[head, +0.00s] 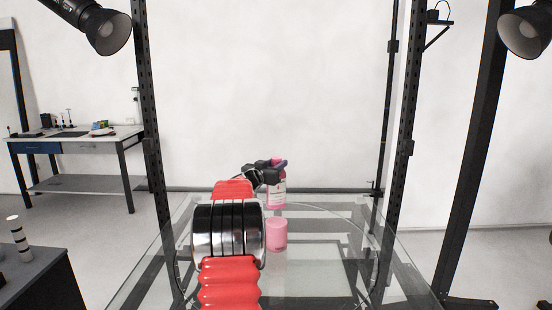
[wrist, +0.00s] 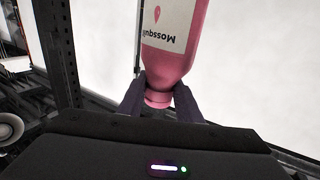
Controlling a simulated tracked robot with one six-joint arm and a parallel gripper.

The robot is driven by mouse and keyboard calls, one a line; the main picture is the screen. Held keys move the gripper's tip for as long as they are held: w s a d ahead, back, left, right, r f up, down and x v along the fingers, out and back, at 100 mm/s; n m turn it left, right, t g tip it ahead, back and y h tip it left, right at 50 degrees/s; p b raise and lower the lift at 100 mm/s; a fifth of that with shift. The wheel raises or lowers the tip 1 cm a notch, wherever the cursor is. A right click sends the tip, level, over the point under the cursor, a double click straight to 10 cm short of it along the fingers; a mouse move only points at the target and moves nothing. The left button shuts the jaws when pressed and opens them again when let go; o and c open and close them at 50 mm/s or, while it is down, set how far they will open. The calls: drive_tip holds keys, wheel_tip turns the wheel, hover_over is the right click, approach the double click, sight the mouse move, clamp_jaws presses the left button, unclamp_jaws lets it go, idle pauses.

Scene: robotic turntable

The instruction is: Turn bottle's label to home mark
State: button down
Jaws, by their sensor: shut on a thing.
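My gripper (wrist: 159,98) is shut on the bottle's neck end, one dark finger on each side. In the head view my gripper (head: 270,172) reaches the bottle's top. I cannot make out a home mark in either view.
Black upright posts (head: 160,150) flank the turntable. A workbench (head: 75,140) stands at the back left. Bare glass lies to the right.

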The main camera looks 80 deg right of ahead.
wheel_tip(320, 180, down, 6)
drive_tip(key=m+g, duration=0.1)
drive_tip(key=shift+a, duration=0.2)
drive_tip(key=shift+m+g+y, duration=0.3)
drive_tip(key=shift+g, duration=0.4)
drive_tip(key=shift+m+g+y, duration=1)
drive_tip(key=shift+m+g, duration=0.3)
drive_tip(key=shift+g, duration=0.5)
drive_tip(key=shift+f, duration=0.2)
drive_tip(key=c, duration=1.2)
unclamp_jaws()
drive_tip(key=shift+f, duration=0.15)
drive_tip(key=v, duration=1.3)
drive_tip(key=shift+a, duration=0.4)
